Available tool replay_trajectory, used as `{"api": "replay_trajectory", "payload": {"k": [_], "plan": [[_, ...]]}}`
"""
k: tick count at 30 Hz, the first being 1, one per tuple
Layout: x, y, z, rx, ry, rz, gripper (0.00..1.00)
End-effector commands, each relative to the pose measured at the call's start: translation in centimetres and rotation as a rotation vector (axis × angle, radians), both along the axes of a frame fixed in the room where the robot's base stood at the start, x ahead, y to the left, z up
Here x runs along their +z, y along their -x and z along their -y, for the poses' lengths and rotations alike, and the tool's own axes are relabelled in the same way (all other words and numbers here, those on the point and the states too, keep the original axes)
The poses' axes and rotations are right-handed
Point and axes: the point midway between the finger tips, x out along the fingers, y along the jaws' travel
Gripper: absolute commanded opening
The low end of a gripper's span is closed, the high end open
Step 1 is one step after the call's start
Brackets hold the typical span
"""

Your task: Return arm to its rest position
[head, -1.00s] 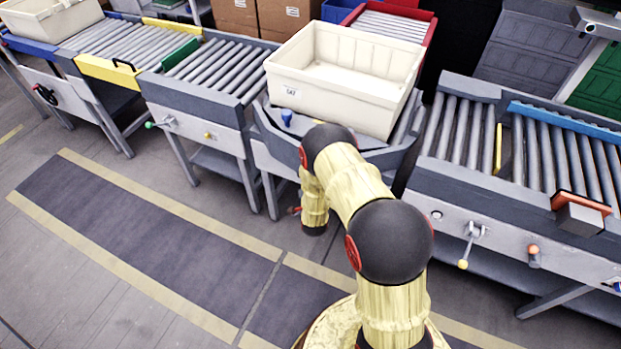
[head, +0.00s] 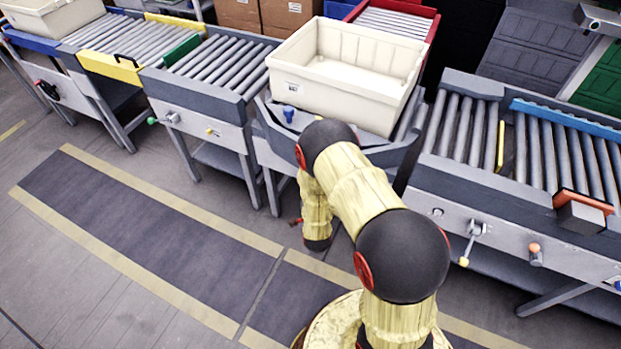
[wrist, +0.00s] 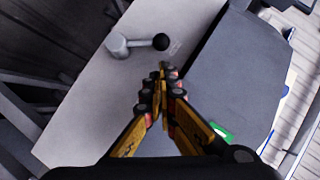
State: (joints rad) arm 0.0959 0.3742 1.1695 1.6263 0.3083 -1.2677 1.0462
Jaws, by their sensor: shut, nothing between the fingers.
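My gripper (wrist: 162,72) is shut and empty in the wrist view, its fingertips together in front of a pale grey panel. A grey lever with a dark round knob (wrist: 160,42) on that panel is just beyond the fingertips, apart from them in the picture. In the head view my yellow arm (head: 361,197) with black joints is bent and reaches down in front of the middle conveyor. The gripper is mostly hidden there behind the arm's lower end.
A cream crate (head: 345,75) sits on the middle conveyor behind my arm. Roller conveyors stand left and right; the right one carries a lever with a yellow knob (head: 464,262). A dark grey surface (wrist: 235,75) fills the wrist view's right. Floor at front left is clear.

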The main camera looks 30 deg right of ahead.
Motion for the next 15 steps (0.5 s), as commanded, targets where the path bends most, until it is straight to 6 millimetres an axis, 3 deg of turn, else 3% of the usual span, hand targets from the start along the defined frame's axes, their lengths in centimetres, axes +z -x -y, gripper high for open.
{"api": "replay_trajectory", "payload": {"k": [6,15], "plan": [[1.1,2.8,-1.2,0.001,0.0,-0.001,0.0],[1.4,3.7,-1.6,0.0,0.001,0.0,0.0]]}}
